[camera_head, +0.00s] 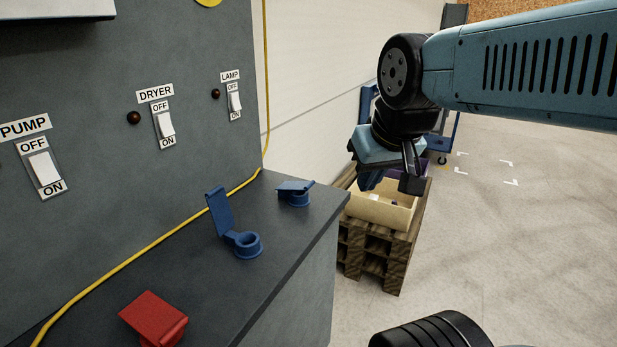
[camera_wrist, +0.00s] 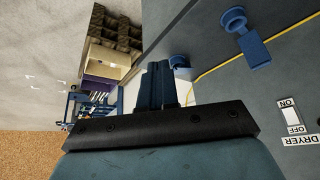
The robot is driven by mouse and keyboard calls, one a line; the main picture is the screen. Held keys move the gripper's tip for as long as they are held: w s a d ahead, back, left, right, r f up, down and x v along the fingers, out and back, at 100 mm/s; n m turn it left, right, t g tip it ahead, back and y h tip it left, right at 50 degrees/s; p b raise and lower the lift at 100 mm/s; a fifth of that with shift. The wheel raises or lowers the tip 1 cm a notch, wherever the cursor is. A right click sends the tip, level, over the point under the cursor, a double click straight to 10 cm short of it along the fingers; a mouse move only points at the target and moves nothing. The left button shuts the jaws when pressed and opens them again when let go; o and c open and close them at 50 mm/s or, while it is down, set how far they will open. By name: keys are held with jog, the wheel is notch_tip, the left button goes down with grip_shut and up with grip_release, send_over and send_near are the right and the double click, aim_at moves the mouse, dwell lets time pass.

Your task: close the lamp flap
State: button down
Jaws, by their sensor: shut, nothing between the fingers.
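The LAMP label and its switch (camera_head: 234,99) are at the right end of the grey panel. Below it, a blue flap (camera_head: 294,186) lies low over its ring on the bench top; I cannot tell if it is fully down. Another blue flap (camera_head: 219,212) stands raised beside its open ring (camera_head: 247,244), nearer the DRYER switch; it also shows in the wrist view (camera_wrist: 255,51). No label marks which flap is the lamp's. My gripper (camera_head: 369,180) is shut and empty in the air, right of the bench; its fingers (camera_wrist: 157,86) partly hide the other blue fitting (camera_wrist: 180,62).
A red flap (camera_head: 154,318) lies at the bench's near left. A yellow cable (camera_head: 150,262) runs along the panel foot. Right of the bench, a cream crate (camera_head: 380,212) stands on a wooden pallet stack (camera_head: 372,255) below my gripper. Open floor lies farther right.

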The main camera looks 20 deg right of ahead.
jog(key=m+y, duration=0.6)
jog(key=m, duration=0.3)
send_near(312, 184)
jog(key=x, duration=0.7)
jog(key=shift+s+a, duration=0.1)
jog(key=shift+a, duration=0.05)
